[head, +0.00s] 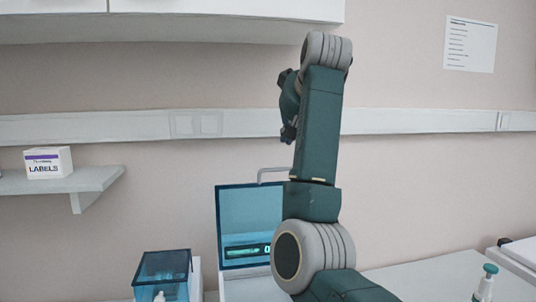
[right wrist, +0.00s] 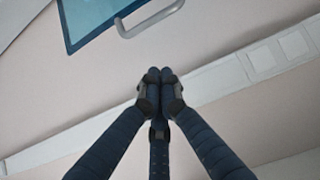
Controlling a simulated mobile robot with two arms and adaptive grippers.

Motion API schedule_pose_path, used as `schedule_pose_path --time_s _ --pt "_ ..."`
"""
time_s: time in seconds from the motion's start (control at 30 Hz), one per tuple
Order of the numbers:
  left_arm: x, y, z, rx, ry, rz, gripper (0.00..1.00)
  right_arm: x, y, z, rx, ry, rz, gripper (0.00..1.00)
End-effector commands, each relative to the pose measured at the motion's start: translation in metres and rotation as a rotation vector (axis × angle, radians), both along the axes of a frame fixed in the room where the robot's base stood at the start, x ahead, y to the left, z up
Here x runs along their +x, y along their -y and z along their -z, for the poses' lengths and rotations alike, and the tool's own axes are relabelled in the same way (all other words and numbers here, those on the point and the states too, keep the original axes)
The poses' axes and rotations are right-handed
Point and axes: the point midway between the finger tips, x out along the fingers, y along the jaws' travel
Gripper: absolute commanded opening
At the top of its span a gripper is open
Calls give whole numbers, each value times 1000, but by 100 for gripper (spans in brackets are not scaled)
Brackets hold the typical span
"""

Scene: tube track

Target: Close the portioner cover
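The portioner's blue see-through cover (head: 235,215) stands upright and open behind the right arm, with a grey handle (head: 272,171) at its top edge. A green lit display shows through the cover's lower part; my arm hides its right side. In the right wrist view the cover (right wrist: 88,18) and its handle (right wrist: 152,18) are at the top, beyond my fingertips. My right gripper (right wrist: 160,74) has its fingertips together with nothing between them, apart from the handle. In the head view this gripper (head: 287,132) is partly hidden behind my arm. My left gripper is not in view.
A blue-lidded box (head: 163,266) stands left of the portioner. A shelf (head: 95,180) with a labels box (head: 48,163) is at the left wall. A green-topped bottle (head: 487,282) stands at the right on the white counter (head: 425,278). A wall cabinet (head: 230,8) hangs above.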

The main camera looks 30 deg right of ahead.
Motion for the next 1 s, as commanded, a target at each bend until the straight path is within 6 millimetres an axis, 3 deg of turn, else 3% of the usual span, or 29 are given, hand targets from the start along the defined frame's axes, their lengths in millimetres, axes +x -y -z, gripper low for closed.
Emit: schedule_pose_path --time_s 0.3,0.57,0.77,1.0 --pt "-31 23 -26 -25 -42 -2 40 35 8 25 1 -8 -1 0" --pt "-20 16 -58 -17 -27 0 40 78 20 60 1 -7 -1 0" --pt "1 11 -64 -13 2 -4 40 53 13 65 1 1 0 0" --pt "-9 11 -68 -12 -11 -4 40 39 10 70 1 0 -1 0"
